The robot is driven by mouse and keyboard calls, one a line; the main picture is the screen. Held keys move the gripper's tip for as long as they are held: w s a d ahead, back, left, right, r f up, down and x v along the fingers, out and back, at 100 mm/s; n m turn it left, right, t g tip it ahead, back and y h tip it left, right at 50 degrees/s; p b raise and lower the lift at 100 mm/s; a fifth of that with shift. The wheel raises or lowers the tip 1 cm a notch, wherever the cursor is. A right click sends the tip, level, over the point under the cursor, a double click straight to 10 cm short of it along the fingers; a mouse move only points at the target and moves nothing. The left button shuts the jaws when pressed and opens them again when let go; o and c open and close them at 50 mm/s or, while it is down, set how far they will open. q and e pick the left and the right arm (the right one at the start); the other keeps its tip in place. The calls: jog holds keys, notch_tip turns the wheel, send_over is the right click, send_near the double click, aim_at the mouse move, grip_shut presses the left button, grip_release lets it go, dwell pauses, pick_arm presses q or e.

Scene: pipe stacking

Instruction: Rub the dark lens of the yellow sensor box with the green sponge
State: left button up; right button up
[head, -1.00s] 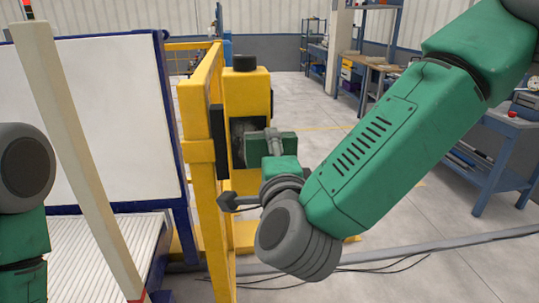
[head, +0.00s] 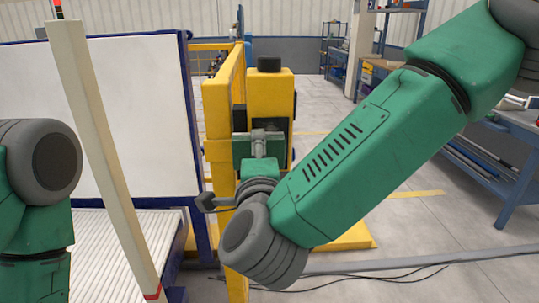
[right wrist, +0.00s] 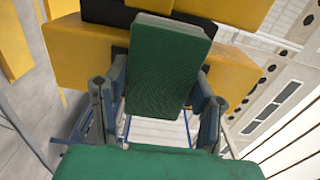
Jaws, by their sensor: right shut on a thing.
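The yellow sensor box (head: 270,92) stands on a yellow stand behind the yellow post, with a black cap on top. The green sponge (head: 243,147) is upright in front of the box's face. My right gripper (head: 259,140) is shut on the sponge. In the right wrist view, the sponge (right wrist: 168,65) is between the two fingers, with yellow and black surfaces close behind it. I cannot tell whether it touches the lens. My left arm shows at the left edge; its gripper is out of view.
A yellow post and rail frame (head: 219,120) stands close beside my right wrist. A pale, tilted beam (head: 100,150) crosses the left side, before a white panel (head: 130,110) and a ribbed bed (head: 110,235). Cables (head: 380,272) lie on the floor.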

jog(key=shift+a, duration=0.65)
jog(key=shift+r+p, duration=0.55)
jog(key=shift+r, duration=0.35)
jog(key=shift+d+f, duration=0.1)
jog(key=shift+d, duration=3.55)
jog(key=b, duration=0.1)
send_near(290, 137)
jog(key=shift+w+a, duration=0.1)
jog(key=shift+a, duration=0.05)
